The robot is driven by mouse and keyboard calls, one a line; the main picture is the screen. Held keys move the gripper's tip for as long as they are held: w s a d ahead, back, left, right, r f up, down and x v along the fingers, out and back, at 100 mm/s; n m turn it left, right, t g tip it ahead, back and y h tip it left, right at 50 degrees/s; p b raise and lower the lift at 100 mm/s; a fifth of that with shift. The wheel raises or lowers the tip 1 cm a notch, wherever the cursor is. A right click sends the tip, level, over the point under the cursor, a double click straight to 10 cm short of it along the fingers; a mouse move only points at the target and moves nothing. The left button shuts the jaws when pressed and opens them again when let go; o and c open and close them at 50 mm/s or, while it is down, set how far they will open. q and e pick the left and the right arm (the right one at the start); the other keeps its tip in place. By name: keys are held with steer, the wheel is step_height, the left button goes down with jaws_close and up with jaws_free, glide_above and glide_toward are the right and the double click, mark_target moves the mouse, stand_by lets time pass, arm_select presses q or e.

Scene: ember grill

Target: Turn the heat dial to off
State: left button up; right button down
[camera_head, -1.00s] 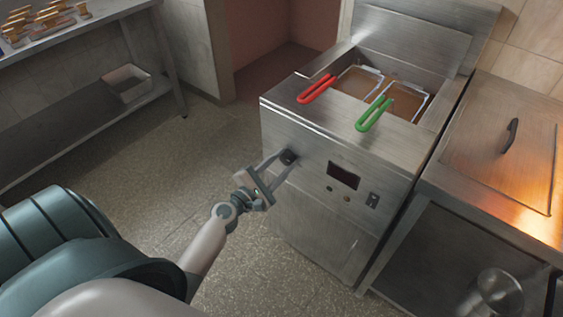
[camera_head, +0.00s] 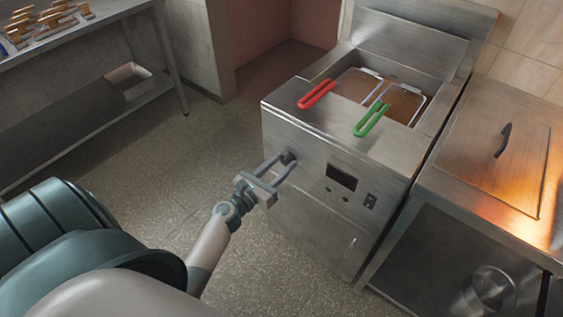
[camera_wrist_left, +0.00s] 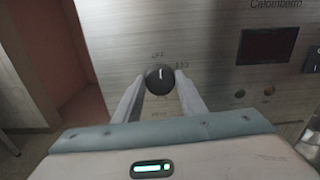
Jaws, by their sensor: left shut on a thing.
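The heat dial (camera_head: 289,157) is a small black knob at the left of the steel fryer's (camera_head: 310,205) front panel. In the left wrist view the dial (camera_wrist_left: 160,79) shows a white mark pointing nearly straight up, toward the OFF label (camera_wrist_left: 158,55) printed above it. My left gripper (camera_head: 283,161) is shut on the dial, with one finger on each side, as the left wrist view also shows (camera_wrist_left: 160,84). The lower labels near the fingers are too blurred to read. My right gripper is not in view.
A dark display (camera_head: 342,177) and a switch (camera_head: 371,201) sit right of the dial. Red (camera_head: 317,95) and green (camera_head: 371,120) basket handles overhang the fryer top. A steel counter (camera_head: 490,180) stands at right, a shelf table (camera_head: 90,110) at back left. The floor between is clear.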

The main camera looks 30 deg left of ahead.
arm_select(q)
steer(key=shift+n, duration=0.5)
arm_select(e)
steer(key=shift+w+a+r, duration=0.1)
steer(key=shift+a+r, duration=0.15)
arm_select(q)
steer(key=shift+f, duration=0.1)
steer(key=o, duration=1.1)
steer(key=shift+c, duration=0.2)
steer(key=shift+s, duration=0.5)
steer(key=s+a+b, duration=0.1)
steer(key=s+b, duration=0.2)
steer(key=s, duration=1.3)
steer(key=shift+s+a+b, duration=0.2)
steer(key=shift+b, duration=0.1)
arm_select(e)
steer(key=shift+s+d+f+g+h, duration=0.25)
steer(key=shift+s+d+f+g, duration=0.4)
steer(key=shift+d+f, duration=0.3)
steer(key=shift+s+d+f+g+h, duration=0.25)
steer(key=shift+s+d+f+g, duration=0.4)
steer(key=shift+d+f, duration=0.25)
